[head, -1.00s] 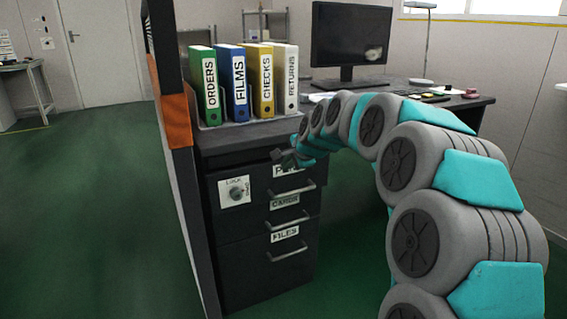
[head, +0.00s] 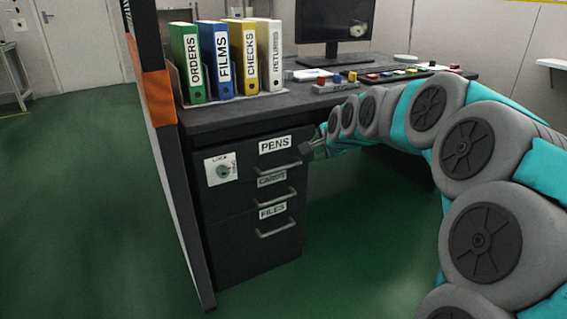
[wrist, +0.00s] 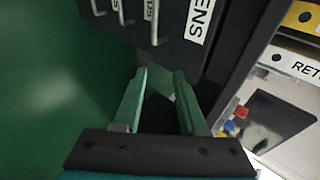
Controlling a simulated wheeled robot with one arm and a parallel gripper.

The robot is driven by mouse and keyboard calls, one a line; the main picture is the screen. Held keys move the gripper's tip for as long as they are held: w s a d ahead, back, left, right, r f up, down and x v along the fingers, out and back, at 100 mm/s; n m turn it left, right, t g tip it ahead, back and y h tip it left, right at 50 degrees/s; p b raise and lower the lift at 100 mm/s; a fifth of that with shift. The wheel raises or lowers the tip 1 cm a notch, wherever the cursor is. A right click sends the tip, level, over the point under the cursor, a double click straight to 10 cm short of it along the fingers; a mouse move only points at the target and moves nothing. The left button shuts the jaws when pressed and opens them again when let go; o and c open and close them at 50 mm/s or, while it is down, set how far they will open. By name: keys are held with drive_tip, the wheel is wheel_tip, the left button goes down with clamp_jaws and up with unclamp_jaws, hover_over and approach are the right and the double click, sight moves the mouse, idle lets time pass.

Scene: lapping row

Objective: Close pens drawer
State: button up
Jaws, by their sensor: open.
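The pens drawer (head: 250,152) is the top one in the dark cabinet under the desk, with a white PENS label (head: 275,145) and a bar handle (head: 286,171). My gripper (head: 312,150) is just right of the label, at the drawer's right edge. In the wrist view my open, empty gripper (wrist: 160,76) has its two green-lit fingers below the drawer front, with the PENS label (wrist: 201,18) above. Contact with the drawer cannot be told.
The cards drawer (head: 243,190) and files drawer (head: 240,245) lie below, with a lock plate (head: 221,170) at left. Binders (head: 222,60), a monitor (head: 335,18) and a button panel (head: 400,75) stand on the desk. A partition (head: 165,150) borders the left; green floor is clear.

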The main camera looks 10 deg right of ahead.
wheel_tip(320, 180, down, 6)
drive_tip(key=w+d+t, duration=0.1)
drive_tip(key=d+t, duration=0.1)
drive_tip(key=n+t+y+b, duration=0.1)
drive_tip(key=t+y+b, duration=0.1)
drive_tip(key=t+y, duration=0.15)
approach(283, 168)
drive_tip(key=w, duration=0.3)
drive_tip(key=shift+g, duration=0.35)
drive_tip(key=x, duration=0.7)
drive_tip(key=shift+w+a+f, duration=0.25)
drive_tip(key=shift+w, duration=0.05)
clamp_jaws()
